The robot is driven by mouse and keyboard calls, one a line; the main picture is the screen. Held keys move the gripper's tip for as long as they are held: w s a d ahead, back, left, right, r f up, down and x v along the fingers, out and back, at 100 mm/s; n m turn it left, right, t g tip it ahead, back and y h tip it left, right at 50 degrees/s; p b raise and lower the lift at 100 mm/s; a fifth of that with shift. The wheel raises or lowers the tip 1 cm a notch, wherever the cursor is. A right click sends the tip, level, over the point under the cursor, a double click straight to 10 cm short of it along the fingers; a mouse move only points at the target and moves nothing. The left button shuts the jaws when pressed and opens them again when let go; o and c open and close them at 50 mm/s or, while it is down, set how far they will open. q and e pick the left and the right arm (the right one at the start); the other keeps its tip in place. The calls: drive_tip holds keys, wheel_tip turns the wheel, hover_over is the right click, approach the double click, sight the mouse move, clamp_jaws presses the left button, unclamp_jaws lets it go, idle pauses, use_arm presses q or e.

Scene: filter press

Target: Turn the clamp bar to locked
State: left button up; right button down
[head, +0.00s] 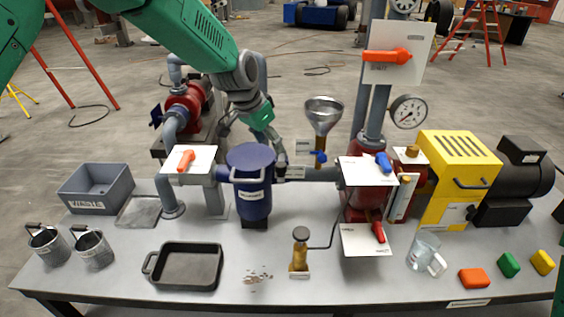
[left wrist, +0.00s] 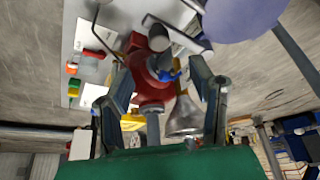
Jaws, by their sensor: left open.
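A blue lidded vessel (head: 250,190) stands upright left of the table's middle, with a pale bar-like handle (head: 249,195) on its front. I cannot make out for sure which part is the clamp bar or how it is set. My left gripper (head: 254,143) is open, just behind and above the vessel's lid, fingers pointing down. No object shows held in it. In the left wrist view the open fingers (left wrist: 160,76) frame a red vessel and blue valve handle beyond them, and the blue lid (left wrist: 238,14) fills the top right. My right gripper is not in view.
A funnel (head: 323,112) stands close right of my left gripper. A white panel with an orange handle (head: 186,158) is left of the blue vessel. A black tray (head: 189,267) and brass hand pump (head: 300,250) stand in front. The yellow machine (head: 455,175) is at right.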

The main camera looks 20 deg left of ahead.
sight(281, 164)
use_arm(q)
drive_tip(key=x, duration=0.9)
drive_tip(key=shift+w+d+f+p, duration=0.15)
drive_tip(key=shift+f+p, duration=0.15)
drive_tip(key=shift+w+f, duration=0.2)
drive_tip(key=shift+f, duration=0.25)
drive_tip(key=shift+d, duration=0.2)
clamp_jaws()
